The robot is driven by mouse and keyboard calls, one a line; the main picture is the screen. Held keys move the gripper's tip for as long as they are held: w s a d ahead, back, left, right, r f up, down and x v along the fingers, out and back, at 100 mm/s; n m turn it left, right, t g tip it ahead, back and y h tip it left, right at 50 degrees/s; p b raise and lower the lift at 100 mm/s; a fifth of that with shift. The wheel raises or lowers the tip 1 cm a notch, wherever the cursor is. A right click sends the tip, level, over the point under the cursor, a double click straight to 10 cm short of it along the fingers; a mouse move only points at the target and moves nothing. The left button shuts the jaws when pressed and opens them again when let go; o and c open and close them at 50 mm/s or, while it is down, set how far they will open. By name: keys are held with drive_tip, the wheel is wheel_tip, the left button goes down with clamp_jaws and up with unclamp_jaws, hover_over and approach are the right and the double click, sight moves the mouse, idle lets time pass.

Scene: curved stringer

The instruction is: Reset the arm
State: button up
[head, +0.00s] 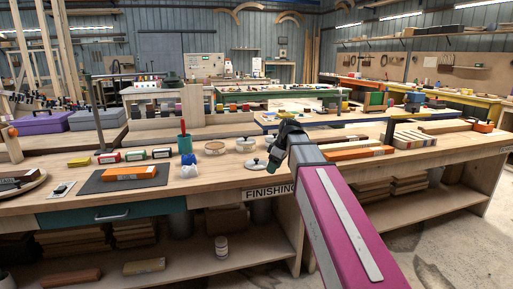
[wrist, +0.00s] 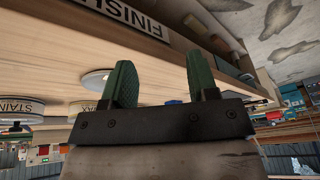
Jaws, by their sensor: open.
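My gripper (wrist: 156,80) shows in the wrist view with its two green fingers spread apart and nothing between them. In the head view my magenta arm reaches up from the bottom right, and its dark end (head: 287,140) is over the front of the workbench (head: 225,183), near the "FINISHING" sign (head: 269,193). The fingertips are hard to make out there. In the wrist view the bench edge with the sign (wrist: 125,15) lies beyond the fingers.
A lidded pot (head: 246,145) and a loose lid (head: 255,165) are close left of my arm's end. Orange and pale boards (head: 356,152) lie to the right.

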drive_tip(key=s+d+f+m+h, duration=0.1)
drive_tip(key=s+d+f+m, duration=0.3)
drive_tip(key=f, duration=0.6)
drive_tip(key=s+d+f+m+h, duration=0.1)
drive_tip(key=s+d+f+m, duration=0.2)
drive_tip(key=s+f, duration=0.4)
drive_tip(key=s+d+f+m+h, duration=0.1)
drive_tip(key=s+d+f+m, duration=0.3)
drive_tip(key=f, duration=0.9)
drive_tip(key=shift+s+d+f+m+g+h, duration=0.25)
drive_tip(key=shift+s+d+m+g+h, duration=0.15)
drive_tip(key=shift+s+m, duration=0.6)
